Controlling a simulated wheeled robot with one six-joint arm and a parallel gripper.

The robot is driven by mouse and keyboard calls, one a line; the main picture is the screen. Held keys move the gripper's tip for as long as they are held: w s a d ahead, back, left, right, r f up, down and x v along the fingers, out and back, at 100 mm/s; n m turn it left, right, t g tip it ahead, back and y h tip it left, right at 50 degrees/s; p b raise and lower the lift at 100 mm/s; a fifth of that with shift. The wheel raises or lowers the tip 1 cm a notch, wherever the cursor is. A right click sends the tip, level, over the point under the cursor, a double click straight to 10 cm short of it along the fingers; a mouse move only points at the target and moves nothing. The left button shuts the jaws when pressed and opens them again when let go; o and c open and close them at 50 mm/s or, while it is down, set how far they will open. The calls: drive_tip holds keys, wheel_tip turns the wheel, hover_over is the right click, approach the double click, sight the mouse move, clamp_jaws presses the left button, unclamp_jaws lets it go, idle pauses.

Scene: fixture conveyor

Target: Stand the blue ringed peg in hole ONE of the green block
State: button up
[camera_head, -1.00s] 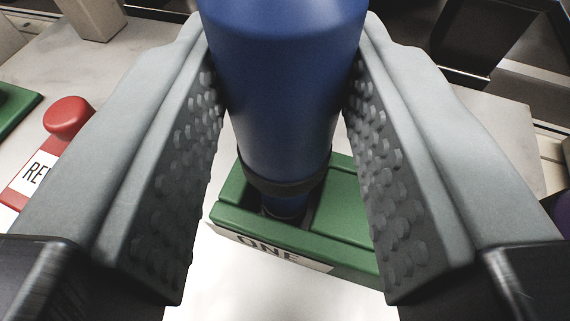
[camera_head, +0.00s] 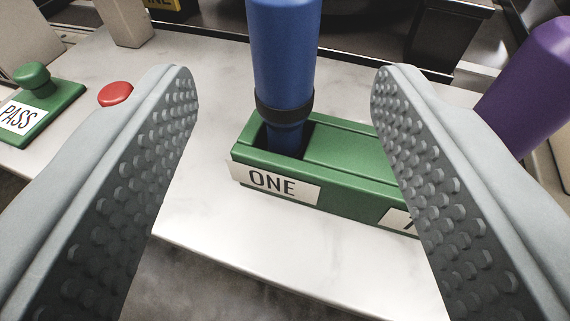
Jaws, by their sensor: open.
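The blue peg (camera_head: 284,60) with a dark ring (camera_head: 284,106) stands about upright in the hole above the ONE label of the green block (camera_head: 345,150). Its lower end is inside the hole, and the ring is above the block's top; its upper end is cut off by the frame. The ONE label (camera_head: 272,184) is on the block's front face. My gripper (camera_head: 285,90) is open, with a textured finger on each side of the peg and a clear gap to both. The right finger hides part of the block's right end and a second label.
A purple peg (camera_head: 525,85) stands at the right, partly behind the right finger. At the left are a green PASS button (camera_head: 35,105) and a red button (camera_head: 115,94). The pale table (camera_head: 210,225) is bare in front of the block, up to its front edge.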

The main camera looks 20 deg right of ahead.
drive_tip(key=s+a+r+n+y, duration=0.1)
drive_tip(key=s+a+r, duration=0.6)
drive_tip(key=s, duration=0.7)
drive_tip(key=s+a+r+n+t+y, duration=0.1)
drive_tip(key=s+a+r, duration=0.7)
drive_tip(key=s, duration=0.5)
drive_tip(key=s+a+r+n+t+y, duration=0.1)
drive_tip(key=s+a+r, duration=0.6)
drive_tip(key=s, duration=0.7)
wheel_tip(320, 180, up, 3)
drive_tip(key=shift+s+a+f+y, duration=0.1)
drive_tip(key=shift+s+a+y, duration=0.2)
drive_tip(key=shift+a+y, duration=0.15)
